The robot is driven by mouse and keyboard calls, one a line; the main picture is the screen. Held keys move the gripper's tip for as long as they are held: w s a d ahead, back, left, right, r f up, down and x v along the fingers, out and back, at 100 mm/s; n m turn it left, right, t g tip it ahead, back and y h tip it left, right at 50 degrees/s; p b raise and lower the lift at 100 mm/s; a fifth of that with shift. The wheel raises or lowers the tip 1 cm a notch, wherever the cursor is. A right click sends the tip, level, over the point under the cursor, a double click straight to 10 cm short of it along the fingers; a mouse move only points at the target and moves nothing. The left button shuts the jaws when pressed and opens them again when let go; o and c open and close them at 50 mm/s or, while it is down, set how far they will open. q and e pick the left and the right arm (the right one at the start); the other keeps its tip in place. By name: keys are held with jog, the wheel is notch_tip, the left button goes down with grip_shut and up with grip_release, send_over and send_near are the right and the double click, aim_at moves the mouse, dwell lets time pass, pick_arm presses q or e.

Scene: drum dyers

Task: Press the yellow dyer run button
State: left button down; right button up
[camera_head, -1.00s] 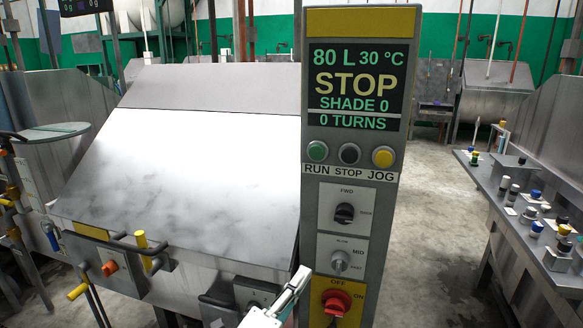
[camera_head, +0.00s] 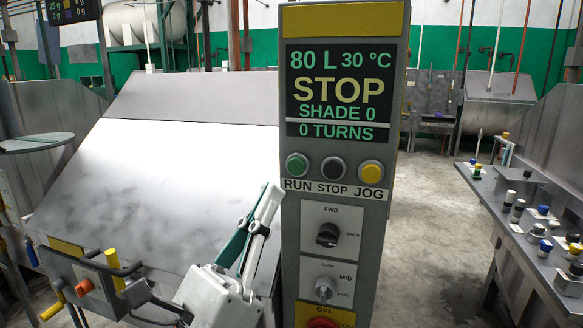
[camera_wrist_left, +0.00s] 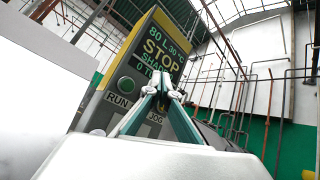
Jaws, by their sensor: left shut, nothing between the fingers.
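The control column (camera_head: 340,215) has a yellow top band and a screen (camera_head: 339,93) reading 80 L, 30 °C, STOP, SHADE 0, 0 TURNS. Below the screen are the green RUN button (camera_head: 297,166), the dark STOP button (camera_head: 334,169) and the yellow JOG button (camera_head: 371,172). My left gripper (camera_head: 270,190) is shut and empty, pointing up at the column's left edge, below and left of the RUN button. In the left wrist view the gripper tips (camera_wrist_left: 162,92) overlap the column, right of the green RUN button (camera_wrist_left: 126,84). My right gripper is not in view.
A large sloped metal dyer hood (camera_head: 150,175) fills the left, with a dark handle bar and yellow grips (camera_head: 111,258) in front. Selector knobs (camera_head: 328,235) and a red switch (camera_head: 322,323) sit lower on the column. A bench with bottles (camera_head: 520,220) stands at the right.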

aim_at(297, 166)
pick_arm(q)
jog(key=w+d, duration=0.1)
jog(key=w, duration=0.1)
jog(key=w+d+b, duration=0.1)
jog(key=w, duration=0.2)
jog(key=w+b, duration=0.1)
jog(key=w, duration=0.2)
jog(key=shift+w+d, duration=0.25)
jog(key=shift+d, duration=0.15)
dwell(1.0)
jog(key=shift+w+b, duration=0.15)
jog(key=shift+b, duration=0.15)
jog(key=shift+w+d, duration=0.1)
jog(key=shift+w, duration=0.15)
